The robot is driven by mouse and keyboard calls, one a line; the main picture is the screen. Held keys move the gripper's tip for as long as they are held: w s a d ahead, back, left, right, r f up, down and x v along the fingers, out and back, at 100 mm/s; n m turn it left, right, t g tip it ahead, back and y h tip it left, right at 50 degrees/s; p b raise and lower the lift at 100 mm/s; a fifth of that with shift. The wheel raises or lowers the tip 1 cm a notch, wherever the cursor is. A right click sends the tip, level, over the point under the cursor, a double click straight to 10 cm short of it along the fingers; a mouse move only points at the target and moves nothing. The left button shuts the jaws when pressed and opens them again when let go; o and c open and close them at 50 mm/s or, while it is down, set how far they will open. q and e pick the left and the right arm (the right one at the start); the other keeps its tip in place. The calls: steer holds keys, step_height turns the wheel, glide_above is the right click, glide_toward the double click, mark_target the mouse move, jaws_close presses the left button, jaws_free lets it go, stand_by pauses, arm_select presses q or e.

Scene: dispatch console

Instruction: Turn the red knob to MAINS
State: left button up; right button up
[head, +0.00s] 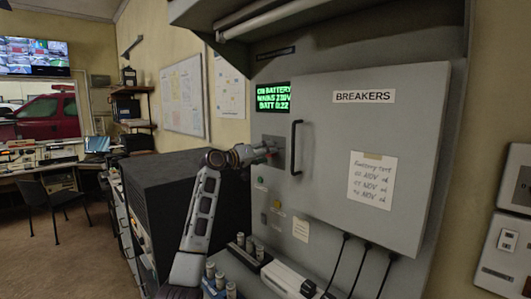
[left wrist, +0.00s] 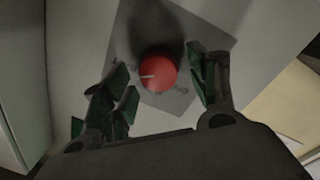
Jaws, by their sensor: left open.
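The red knob (left wrist: 158,74) shows in the left wrist view, mounted on a square grey plate (left wrist: 180,98). A pale pointer line on the knob points to the left in that view. The plate's lettering is partly hidden and too blurred to read. My left gripper (left wrist: 162,88) is open, with one finger on each side of the knob and a visible gap on both sides. In the head view the left gripper (head: 266,149) is at the grey panel, in front of the knob plate, just left of the black door handle. My right gripper is not in view.
A black cabinet (head: 190,200) stands left. Small buttons (head: 277,203) sit below.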

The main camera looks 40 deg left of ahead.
arm_select(q)
steer(key=shift+w, duration=0.1)
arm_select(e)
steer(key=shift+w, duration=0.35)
arm_select(q)
steer(key=c, duration=1)
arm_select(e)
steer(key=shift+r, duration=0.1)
arm_select(q)
steer(key=shift+n, duration=0.4)
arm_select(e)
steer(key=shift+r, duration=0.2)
arm_select(q)
steer(key=shift+f+n+t+y+p, duration=0.15)
steer(key=shift+n+p, duration=2.05)
steer(key=shift+n, duration=0.7)
steer(key=shift+f+n+t+y+p, duration=0.1)
steer(key=shift+n+t+y+p, duration=0.05)
steer(key=shift+n+p, duration=2.4)
arm_select(e)
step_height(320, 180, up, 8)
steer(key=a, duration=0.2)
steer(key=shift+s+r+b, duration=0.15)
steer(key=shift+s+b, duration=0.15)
steer(key=shift+b, duration=0.05)
arm_select(q)
steer(key=shift+n, duration=0.35)
